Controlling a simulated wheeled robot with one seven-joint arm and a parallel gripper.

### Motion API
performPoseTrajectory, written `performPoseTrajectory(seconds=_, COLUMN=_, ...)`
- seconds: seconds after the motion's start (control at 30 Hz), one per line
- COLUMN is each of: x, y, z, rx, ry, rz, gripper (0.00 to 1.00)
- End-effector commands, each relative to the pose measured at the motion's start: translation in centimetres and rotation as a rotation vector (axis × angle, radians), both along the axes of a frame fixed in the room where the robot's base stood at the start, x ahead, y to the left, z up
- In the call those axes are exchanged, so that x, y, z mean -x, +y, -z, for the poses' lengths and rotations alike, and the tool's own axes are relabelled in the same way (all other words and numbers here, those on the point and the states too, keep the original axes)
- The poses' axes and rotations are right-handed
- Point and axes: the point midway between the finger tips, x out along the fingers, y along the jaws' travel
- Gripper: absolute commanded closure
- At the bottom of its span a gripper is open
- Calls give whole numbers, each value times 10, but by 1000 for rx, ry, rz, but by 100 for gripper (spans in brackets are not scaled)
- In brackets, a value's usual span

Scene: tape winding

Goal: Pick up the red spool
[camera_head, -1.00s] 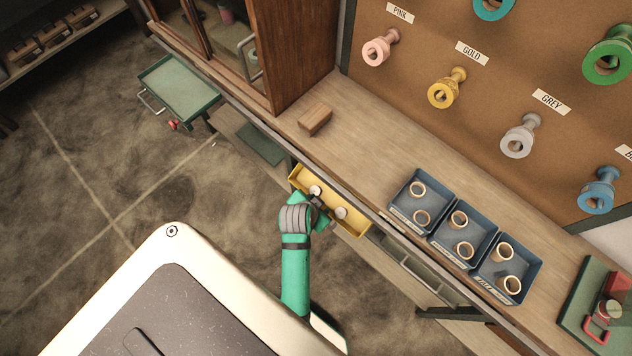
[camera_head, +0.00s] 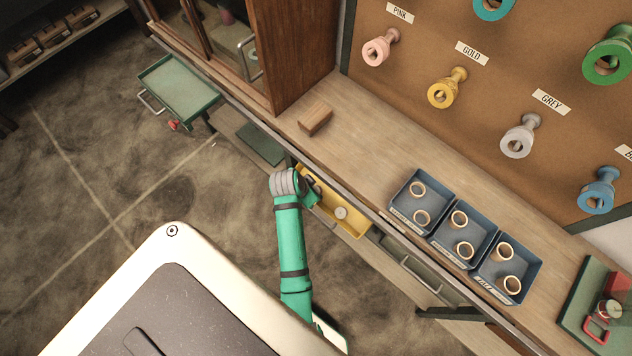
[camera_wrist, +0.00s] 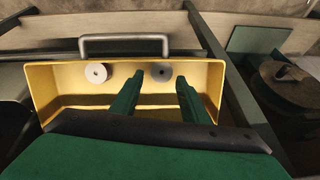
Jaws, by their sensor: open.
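No spool in view is clearly red. The yellow drawer (camera_head: 353,229) is pulled out from the bench; in the wrist view the yellow drawer (camera_wrist: 45,90) holds a whitish round spool (camera_wrist: 96,73) and a greyer one (camera_wrist: 162,72). In the head view one pale spool (camera_head: 341,212) shows; the other is hidden by my arm. My gripper (camera_head: 309,183) is over the drawer's upper left end. In the wrist view my gripper (camera_wrist: 160,78) is open, its two green fingers apart near the greyer spool, with nothing held.
Blue trays (camera_head: 410,202) with tan rings stand on the bench (camera_head: 365,150). A wooden block (camera_head: 315,120) lies behind the drawer. A red-handled device (camera_head: 597,330) sits at far right. Coloured spools hang on the board (camera_head: 420,75). The drawer's metal handle (camera_wrist: 124,40) crosses the wrist view.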

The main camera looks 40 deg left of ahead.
Motion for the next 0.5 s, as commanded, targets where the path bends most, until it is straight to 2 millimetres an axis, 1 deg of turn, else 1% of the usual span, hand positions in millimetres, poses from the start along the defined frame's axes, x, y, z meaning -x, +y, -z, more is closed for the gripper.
performPoseTrajectory(seconds=0.1, x=-6, y=2, z=16, rx=2, ry=1, rz=0, gripper=58)
performPoseTrajectory(seconds=0.27, x=-14, y=3, z=35, rx=2, ry=1, rz=0, gripper=58)
performPoseTrajectory(seconds=0.4, x=-17, y=3, z=43, rx=1, ry=1, rz=0, gripper=58)
performPoseTrajectory(seconds=0.5, x=-18, y=2, z=43, rx=0, ry=1, rz=0, gripper=58)
